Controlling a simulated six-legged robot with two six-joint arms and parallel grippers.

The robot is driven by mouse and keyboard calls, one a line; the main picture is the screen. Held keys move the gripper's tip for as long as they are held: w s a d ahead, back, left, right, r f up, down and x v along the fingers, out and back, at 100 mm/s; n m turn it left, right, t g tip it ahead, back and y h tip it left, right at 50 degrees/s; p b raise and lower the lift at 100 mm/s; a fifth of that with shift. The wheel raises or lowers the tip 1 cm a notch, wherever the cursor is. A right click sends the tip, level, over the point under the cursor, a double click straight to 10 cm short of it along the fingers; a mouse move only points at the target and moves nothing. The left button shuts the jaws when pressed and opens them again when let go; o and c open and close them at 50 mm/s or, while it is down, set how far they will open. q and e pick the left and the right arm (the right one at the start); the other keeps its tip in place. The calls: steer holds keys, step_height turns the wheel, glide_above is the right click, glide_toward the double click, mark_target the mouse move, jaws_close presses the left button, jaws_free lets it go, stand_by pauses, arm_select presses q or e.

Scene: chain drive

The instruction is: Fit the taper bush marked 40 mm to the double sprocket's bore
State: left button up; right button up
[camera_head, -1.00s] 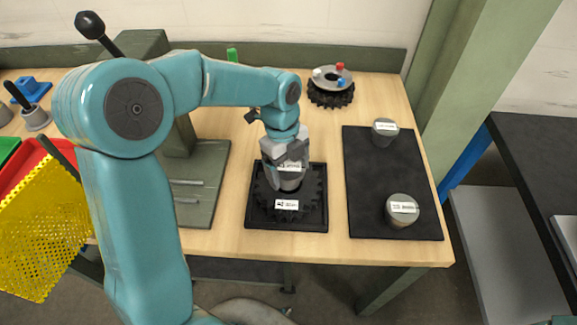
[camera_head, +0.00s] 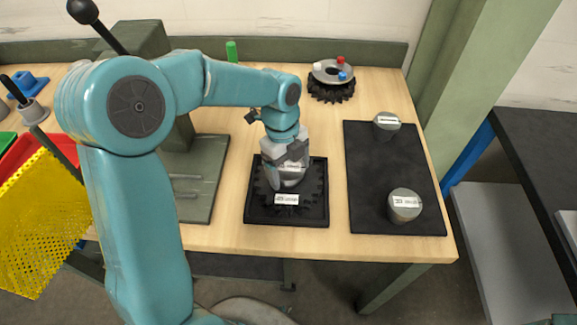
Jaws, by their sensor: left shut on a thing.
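The double sprocket (camera_head: 313,206) is a dark toothed wheel lying in a black square tray (camera_head: 251,214), with a white label on its near side. My left gripper (camera_head: 287,172) points down over the sprocket's middle and is shut on a grey taper bush (camera_head: 290,183) with a white label too small to read. The bush is at the bore; how deep it sits cannot be told, since the gripper hides the bore. Two more labelled grey bushes, one near (camera_head: 404,207) and one far (camera_head: 386,127), stand on a black mat. My right gripper is not in view.
The black mat (camera_head: 385,176) lies right of the tray. Another dark sprocket (camera_head: 331,81) with a grey hub and coloured knobs lies at the back. A green press-like stand (camera_head: 205,190) is left of the tray. A yellow mesh (camera_head: 45,225) and red bin are far left.

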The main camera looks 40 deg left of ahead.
arm_select(q)
steer(key=shift+f, duration=0.15)
steer(key=o, duration=1.4)
step_height(320, 180, up, 16)
steer(key=a+p, duration=0.1)
steer(key=a, duration=0.1)
steer(key=shift+w+a, duration=0.2)
steer(key=shift+w, duration=0.05)
